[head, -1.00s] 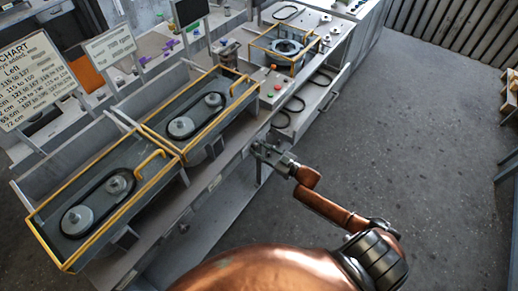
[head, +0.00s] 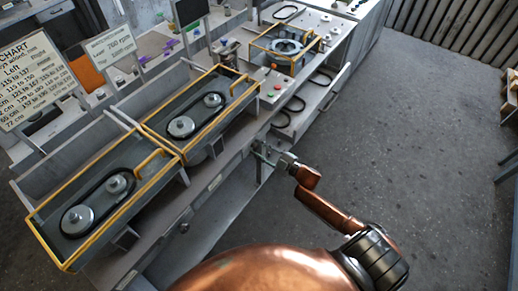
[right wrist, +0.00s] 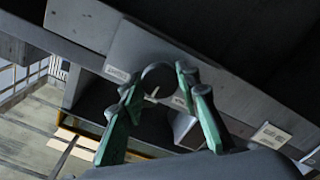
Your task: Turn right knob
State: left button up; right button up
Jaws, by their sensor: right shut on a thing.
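The right knob (right wrist: 158,72) is a dark round knob with a pale mark, on a light plate on the bench's front face in the right wrist view. My right gripper (right wrist: 160,86) has its green fingers on either side of the knob and is shut on it. In the head view the right gripper (head: 262,153) is at the bench front, below the red and green buttons, and hides the knob there. Another knob (head: 183,228) shows further left on the same front. My left gripper is not in view.
Two yellow-railed trays with belts and pulleys (head: 181,126) sit on the bench. A small screen sign (head: 110,45) with an rpm reading and a chart board (head: 35,78) stand behind. The floor (head: 420,140) on the right is clear.

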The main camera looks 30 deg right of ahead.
dwell(0.3)
jog(key=o, duration=1.2)
jog(key=shift+c, duration=0.2)
jog(key=shift+s, duration=0.1)
jog(key=v, duration=1.1)
jog(key=shift+s+d, duration=0.15)
jog(key=shift+s, duration=0.25)
jog(key=shift+f, duration=0.1)
